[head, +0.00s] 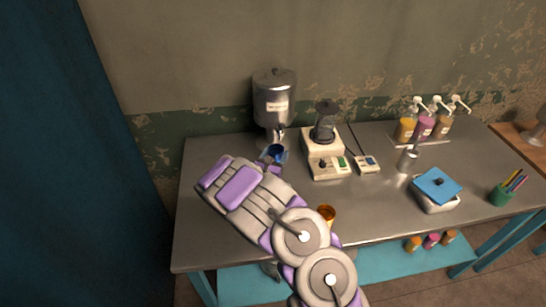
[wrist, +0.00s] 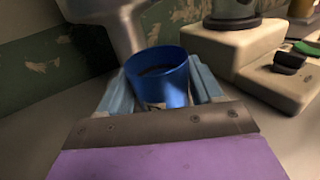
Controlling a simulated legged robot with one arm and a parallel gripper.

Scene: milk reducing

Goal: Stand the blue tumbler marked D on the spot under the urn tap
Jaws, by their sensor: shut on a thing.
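The blue tumbler (wrist: 160,78) is upright between the two pale blue fingers of my gripper (wrist: 160,95) in the wrist view. It shows as a small blue cup (head: 276,153) at the end of my arm in the head view. My gripper is shut on it. The steel urn (head: 274,100) stands just behind the tumbler at the back of the table, and its lower part (wrist: 108,25) shows at the upper left of the wrist view. The tap is small at the urn's foot.
Pump bottles (head: 425,125), a blue-topped white tub (head: 437,188) and a pen pot (head: 501,195) are farther right.

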